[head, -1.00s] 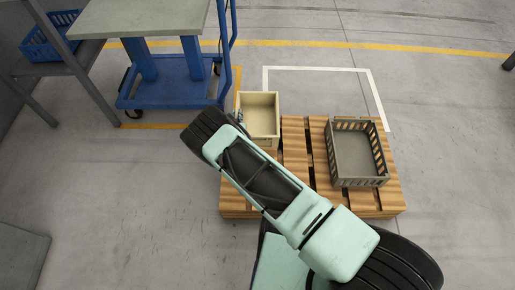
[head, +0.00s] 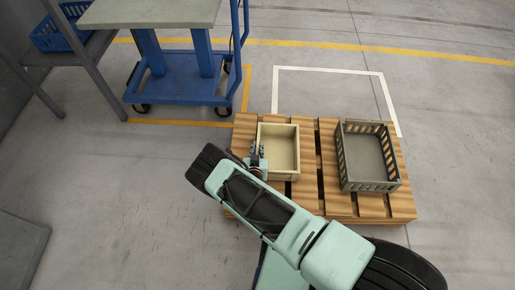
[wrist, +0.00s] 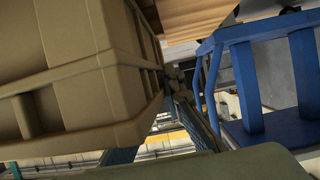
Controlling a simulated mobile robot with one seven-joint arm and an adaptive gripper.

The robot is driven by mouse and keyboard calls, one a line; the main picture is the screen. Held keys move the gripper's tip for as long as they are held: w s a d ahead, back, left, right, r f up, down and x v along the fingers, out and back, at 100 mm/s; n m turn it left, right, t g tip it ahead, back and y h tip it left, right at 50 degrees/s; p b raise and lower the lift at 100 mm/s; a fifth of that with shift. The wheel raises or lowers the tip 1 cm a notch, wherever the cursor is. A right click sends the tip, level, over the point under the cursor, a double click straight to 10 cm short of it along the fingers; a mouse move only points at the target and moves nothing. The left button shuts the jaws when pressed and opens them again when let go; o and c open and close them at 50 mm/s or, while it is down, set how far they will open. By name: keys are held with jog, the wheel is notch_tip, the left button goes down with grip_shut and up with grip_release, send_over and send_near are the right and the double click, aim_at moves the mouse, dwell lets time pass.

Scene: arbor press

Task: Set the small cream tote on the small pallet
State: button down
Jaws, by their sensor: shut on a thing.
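The small cream tote (head: 298,152) is an open, empty box. In the head view it is over the left half of the small wooden pallet (head: 328,199), upright, left of the grey crate. Its outer wall (wrist: 75,65) fills the left of the wrist view. My gripper (head: 257,158) is shut on the tote's left wall; its fingers (wrist: 180,95) show beside the tote in the wrist view. The pallet's planks (wrist: 195,15) show at the top of the wrist view. I cannot tell whether the tote touches the pallet.
A grey slatted crate (head: 368,187) stands on the pallet's right half. A blue trolley (head: 180,78) stands behind and left. A blue basket (head: 55,33) sits on a grey rack at the far left.

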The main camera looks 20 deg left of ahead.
jog(key=shift+w+a+r, duration=0.1)
jog(key=c, duration=2)
grip_release()
jog(key=shift+f, duration=0.2)
jog(key=shift+c, duration=0.2)
jog(key=shift+r, duration=0.15)
